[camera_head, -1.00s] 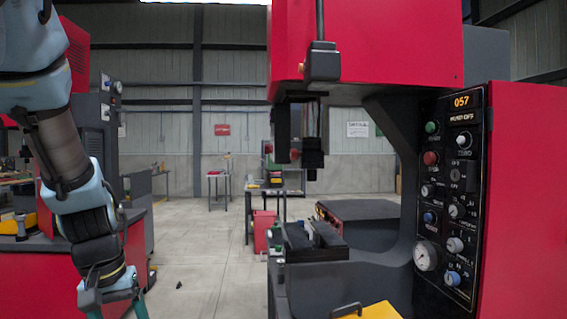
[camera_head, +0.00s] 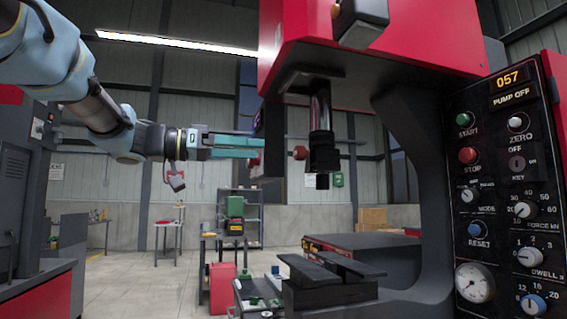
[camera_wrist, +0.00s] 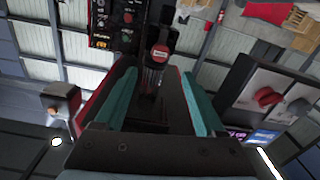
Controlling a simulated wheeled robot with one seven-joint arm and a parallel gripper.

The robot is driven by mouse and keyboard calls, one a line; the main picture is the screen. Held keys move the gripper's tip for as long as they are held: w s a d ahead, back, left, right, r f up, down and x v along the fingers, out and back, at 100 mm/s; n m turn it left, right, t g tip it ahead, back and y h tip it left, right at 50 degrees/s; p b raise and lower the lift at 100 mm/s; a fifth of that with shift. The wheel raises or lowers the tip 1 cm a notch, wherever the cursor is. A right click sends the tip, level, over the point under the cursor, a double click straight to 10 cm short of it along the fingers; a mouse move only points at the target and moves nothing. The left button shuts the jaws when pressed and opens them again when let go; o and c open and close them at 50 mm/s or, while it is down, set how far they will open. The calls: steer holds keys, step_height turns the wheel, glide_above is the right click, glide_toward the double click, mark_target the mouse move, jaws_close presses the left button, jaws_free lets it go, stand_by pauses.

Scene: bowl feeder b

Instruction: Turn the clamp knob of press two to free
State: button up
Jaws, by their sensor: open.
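My gripper (camera_head: 258,147) reaches in from the left in the head view, level with the press ram (camera_head: 321,150). Its teal fingers are open and empty. A red knob (camera_head: 300,152) juts from the left side of the ram, a short way beyond the fingertips. I take it to be the clamp knob. In the wrist view, a round red knob with a pale label (camera_wrist: 158,53) shows on the dark ram, framed between the spread fingers of my gripper (camera_wrist: 158,78) and apart from them. Its pointer position is too small to read.
The control panel (camera_head: 505,190) reads 057 and PUMP OFF. Black jaws (camera_head: 330,270) sit below the ram. A red bin (camera_head: 222,288) stands on the floor behind.

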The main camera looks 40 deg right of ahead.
mark_target(295, 153)
steer(key=p+x, duration=0.3)
steer(key=x, duration=0.7)
steer(key=shift+d+f, duration=0.1)
jaws_close()
stand_by(0.3)
